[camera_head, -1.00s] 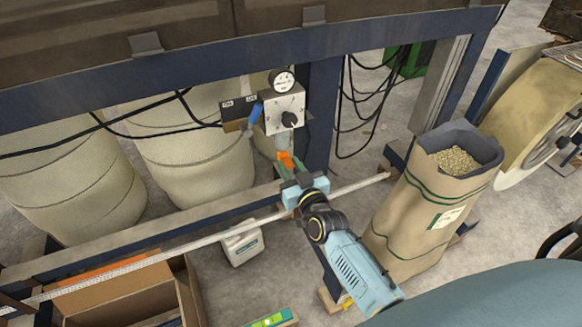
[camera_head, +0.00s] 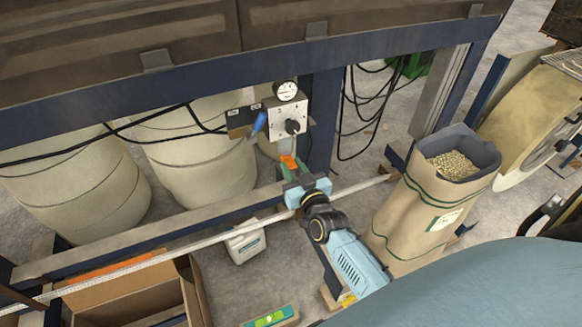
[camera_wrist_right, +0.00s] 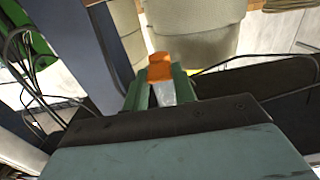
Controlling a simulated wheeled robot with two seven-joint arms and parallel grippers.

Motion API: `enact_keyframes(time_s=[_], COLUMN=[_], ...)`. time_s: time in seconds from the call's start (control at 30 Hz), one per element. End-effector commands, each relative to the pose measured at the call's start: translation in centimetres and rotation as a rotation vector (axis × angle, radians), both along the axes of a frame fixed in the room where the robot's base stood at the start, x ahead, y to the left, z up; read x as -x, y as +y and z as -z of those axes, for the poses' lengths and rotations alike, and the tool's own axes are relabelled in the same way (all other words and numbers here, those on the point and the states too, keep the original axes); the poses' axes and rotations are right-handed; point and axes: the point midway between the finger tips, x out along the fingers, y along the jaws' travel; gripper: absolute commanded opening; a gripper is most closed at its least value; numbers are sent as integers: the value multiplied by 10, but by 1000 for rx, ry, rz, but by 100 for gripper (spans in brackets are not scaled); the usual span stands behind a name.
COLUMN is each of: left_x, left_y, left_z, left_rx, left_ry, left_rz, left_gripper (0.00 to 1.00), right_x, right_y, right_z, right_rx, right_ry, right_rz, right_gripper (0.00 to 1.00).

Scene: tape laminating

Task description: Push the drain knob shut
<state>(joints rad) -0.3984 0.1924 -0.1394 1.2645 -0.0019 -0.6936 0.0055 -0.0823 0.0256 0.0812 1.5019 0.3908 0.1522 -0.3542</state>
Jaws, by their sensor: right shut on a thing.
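An orange piece (camera_head: 288,162), which looks like the drain knob, sits below the white control panel (camera_head: 287,117) at the blue post. My right gripper (camera_head: 292,170) reaches up to it from below right and is shut. In the right wrist view the same orange piece (camera_wrist_right: 160,67) shows at the tips of the green fingers (camera_wrist_right: 161,90), with a pale, translucent part between them. The fingers hide its lower side, and I cannot tell whether it is pushed in. My left gripper is not in view.
The panel carries a black dial (camera_head: 292,127) and a round gauge (camera_head: 287,90), with a blue-handled lever (camera_head: 259,123) beside it. A long metal rail (camera_head: 180,242) passes close to my right gripper. A paper sack of pellets (camera_head: 425,215) stands right; a white container (camera_head: 246,242) stands below.

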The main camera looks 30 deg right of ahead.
Motion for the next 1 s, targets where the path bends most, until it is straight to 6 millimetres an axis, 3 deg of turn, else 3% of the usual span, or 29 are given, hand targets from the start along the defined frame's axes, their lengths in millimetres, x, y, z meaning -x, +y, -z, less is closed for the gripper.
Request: enact_keyframes(time_s=[0.1, 0.13, 0.3, 0.67, 0.83, 1.0], left_x=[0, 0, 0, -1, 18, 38], left_y=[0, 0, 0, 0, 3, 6], left_z=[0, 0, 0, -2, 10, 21], left_rx=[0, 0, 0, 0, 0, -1], left_ry=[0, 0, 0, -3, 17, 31], left_rz=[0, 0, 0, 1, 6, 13], left_gripper=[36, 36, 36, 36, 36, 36], right_x=[-2, -2, -1, 4, 28, 67], right_y=[0, 0, 0, 1, 4, 9], right_z=[-5, -5, -4, -3, -3, -3], right_rx=[2, 2, 2, 1, 1, 0], right_ry=[-13, -14, -11, -6, -4, -3], right_rz=[1, 1, 1, 0, 0, 0], right_gripper=[0, 28, 49, 49, 49, 49])
